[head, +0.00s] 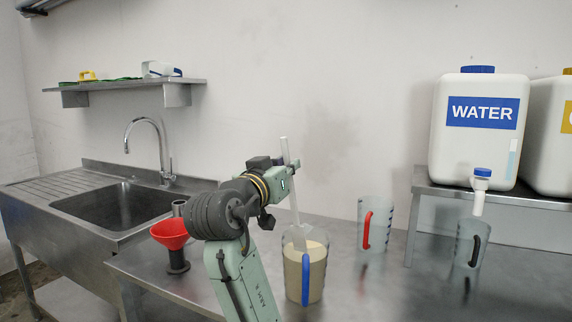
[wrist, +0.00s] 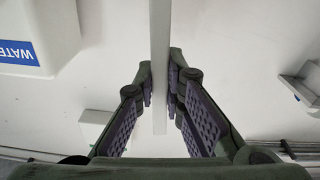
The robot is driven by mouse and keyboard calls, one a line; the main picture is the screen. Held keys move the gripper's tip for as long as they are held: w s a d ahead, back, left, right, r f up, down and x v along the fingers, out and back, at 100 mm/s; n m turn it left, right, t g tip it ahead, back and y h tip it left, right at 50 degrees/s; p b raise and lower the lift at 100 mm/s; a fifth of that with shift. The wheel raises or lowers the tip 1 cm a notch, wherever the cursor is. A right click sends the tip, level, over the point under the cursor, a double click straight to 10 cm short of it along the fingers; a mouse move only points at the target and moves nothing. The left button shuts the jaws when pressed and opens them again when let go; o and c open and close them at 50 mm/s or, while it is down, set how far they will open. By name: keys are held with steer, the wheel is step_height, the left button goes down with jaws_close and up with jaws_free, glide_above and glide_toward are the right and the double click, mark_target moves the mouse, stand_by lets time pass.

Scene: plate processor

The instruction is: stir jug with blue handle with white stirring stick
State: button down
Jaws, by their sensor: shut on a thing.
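The jug with the blue handle (head: 318,270) stands upright on the metal table and holds a beige liquid. The white stirring stick (head: 293,205) reaches down into this jug, slightly tilted, with its paddle end showing near the jug's rim. My gripper (head: 285,182) is shut on the upper part of the stick, above the jug. In the wrist view the stick (wrist: 160,60) runs between the two fingers of my gripper (wrist: 161,88). The jug is not in the wrist view. Whether the paddle's lower end is under the liquid is hard to tell.
A jug with a red handle (head: 375,225) stands right of the blue-handled jug. A jug with a black handle (head: 469,245) stands under the tap of the water container (head: 480,140). A red funnel (head: 170,233) is at the left, beside the sink (head: 115,208).

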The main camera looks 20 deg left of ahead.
mark_target(293, 208)
steer(key=shift+w+d+f+b, duration=0.1)
steer(key=shift+d+f+b, duration=0.1)
steer(key=shift+f+b, duration=1.05)
steer(key=shift+w+d+f+b, duration=0.2)
steer(key=shift+f+b, duration=0.55)
steer(key=shift+f, duration=1.05)
steer(key=shift+w+d+f+b, duration=0.1)
steer(key=shift+d+f+b, duration=0.1)
steer(key=shift+f+b, duration=1.05)
steer(key=shift+s+f, duration=0.2)
steer(key=shift+f, duration=0.05)
